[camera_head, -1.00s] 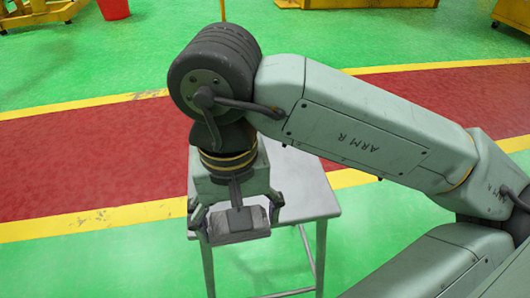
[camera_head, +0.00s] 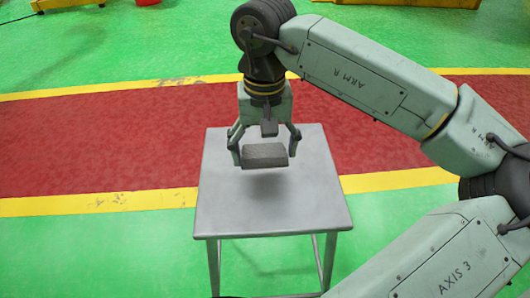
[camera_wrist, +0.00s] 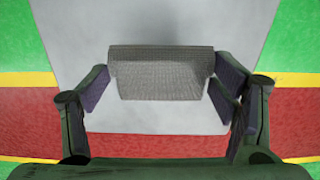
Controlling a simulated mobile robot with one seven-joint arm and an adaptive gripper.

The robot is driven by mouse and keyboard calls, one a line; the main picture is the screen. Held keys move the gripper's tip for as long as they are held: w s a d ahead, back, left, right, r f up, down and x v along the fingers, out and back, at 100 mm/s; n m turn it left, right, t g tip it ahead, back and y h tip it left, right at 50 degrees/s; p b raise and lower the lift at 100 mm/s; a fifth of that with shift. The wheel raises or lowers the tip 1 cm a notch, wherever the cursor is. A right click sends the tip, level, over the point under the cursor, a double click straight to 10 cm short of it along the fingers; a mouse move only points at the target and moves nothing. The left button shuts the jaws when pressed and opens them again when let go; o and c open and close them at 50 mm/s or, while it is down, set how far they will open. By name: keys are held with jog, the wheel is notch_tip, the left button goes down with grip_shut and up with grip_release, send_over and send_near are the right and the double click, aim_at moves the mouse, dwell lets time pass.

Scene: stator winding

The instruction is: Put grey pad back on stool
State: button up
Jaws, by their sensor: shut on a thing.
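The grey pad (camera_head: 265,155) is a small block held between the two fingers of my gripper (camera_head: 264,150). In the head view it hangs over the stool (camera_head: 270,213), a grey metal stool with a flat square top, and a soft shadow lies on the top beneath it. The pad looks a little above the surface. In the wrist view the pad (camera_wrist: 163,75) sits between my gripper's fingers (camera_wrist: 163,88), with the pale stool top (camera_wrist: 160,22) behind it. The stool top is otherwise bare.
The floor is green with a red lane (camera_head: 90,148) edged in yellow behind the stool. Yellow carts (camera_head: 60,5) stand far back, clear of the stool. The stool top has free room around the pad.

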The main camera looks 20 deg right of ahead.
aim_at(265, 157)
jog(key=shift+w+d+f, duration=0.1)
jog(key=shift+w+d, duration=0.1)
jog(key=shift+w, duration=0.25)
jog(key=shift+w+d+f, duration=0.1)
jog(key=shift+w+d, duration=0.1)
jog(key=shift+w, duration=0.2)
jog(key=shift+f, duration=1.65)
jog(key=shift+f, duration=0.25)
jog(key=o, duration=1.1)
jog(key=shift+r, duration=0.1)
notch_tip(265, 157, up, 12)
jog(key=shift+s+r+p, duration=0.1)
jog(key=shift+r+p, duration=0.1)
jog(key=shift+p, duration=0.25)
